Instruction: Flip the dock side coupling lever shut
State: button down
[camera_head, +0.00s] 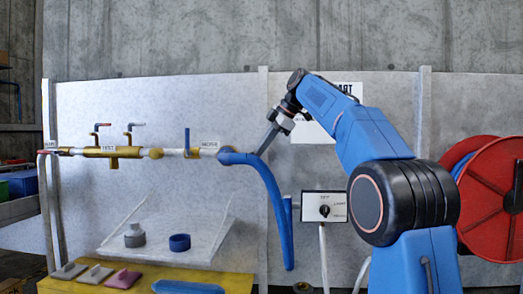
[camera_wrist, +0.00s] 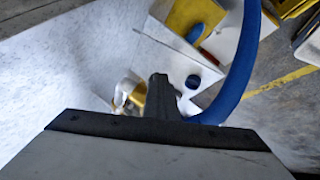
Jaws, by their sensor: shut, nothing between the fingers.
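The blue hose (camera_head: 275,195) hangs from a coupling (camera_head: 224,153) at the right end of the wall pipe, under the HOSE label. I cannot make out a separate coupling lever for certain; my gripper may hide it. A blue valve handle (camera_head: 187,141) stands upright on the pipe left of the coupling. My gripper (camera_head: 262,152) is shut and empty, its tip just above the hose close to the coupling. In the wrist view the shut fingers (camera_wrist: 160,85) appear beside the brass and white pipe parts (camera_wrist: 130,92), with the hose (camera_wrist: 238,75) to the right.
A white shelf (camera_head: 205,250) below holds a grey fitting (camera_head: 134,236) and blue ring (camera_head: 180,242). A switch box (camera_head: 324,207) and red reel (camera_head: 492,200) are to the right.

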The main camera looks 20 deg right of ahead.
jog(key=shift+w+a, duration=0.15)
jog(key=shift+w, duration=0.6)
jog(key=shift+s+a, duration=0.1)
jog(key=shift+s+a, duration=0.45)
